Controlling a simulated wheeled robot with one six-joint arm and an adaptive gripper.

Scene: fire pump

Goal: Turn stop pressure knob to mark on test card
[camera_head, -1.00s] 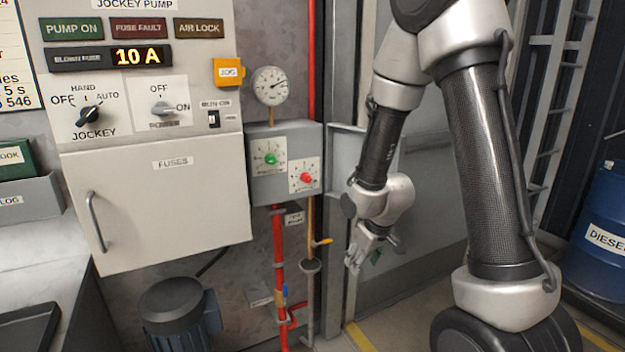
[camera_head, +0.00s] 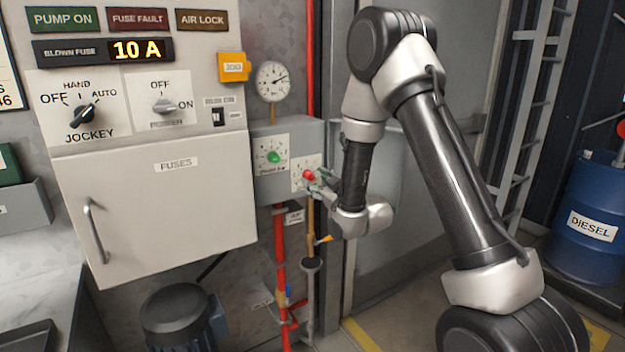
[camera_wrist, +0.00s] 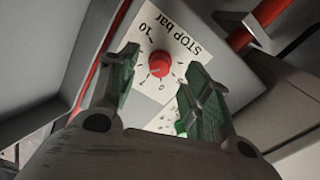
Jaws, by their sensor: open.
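The red stop pressure knob (camera_head: 308,174) sits on a white dial plate on the grey box right of the fuse cabinet. In the wrist view the knob (camera_wrist: 159,64) lies ahead of and between my gripper's green-padded fingers, on a plate (camera_wrist: 190,42) reading "STOP bar" with numbers upside down. My gripper (camera_wrist: 158,88) is open, with a finger on each side of the knob; I cannot tell whether they touch it. In the head view my gripper (camera_head: 322,182) is at the box's lower right, partly covering the stop dial plate. No test card is clearly readable.
A green knob (camera_head: 274,157) is left of the red one. A pressure gauge (camera_head: 273,82) stands above the box (camera_head: 262,187). Red pipes (camera_head: 279,250) and a yellow-handled valve (camera_head: 324,240) are below. A fuse cabinet (camera_head: 150,215) is left, a diesel drum (camera_head: 590,220) right.

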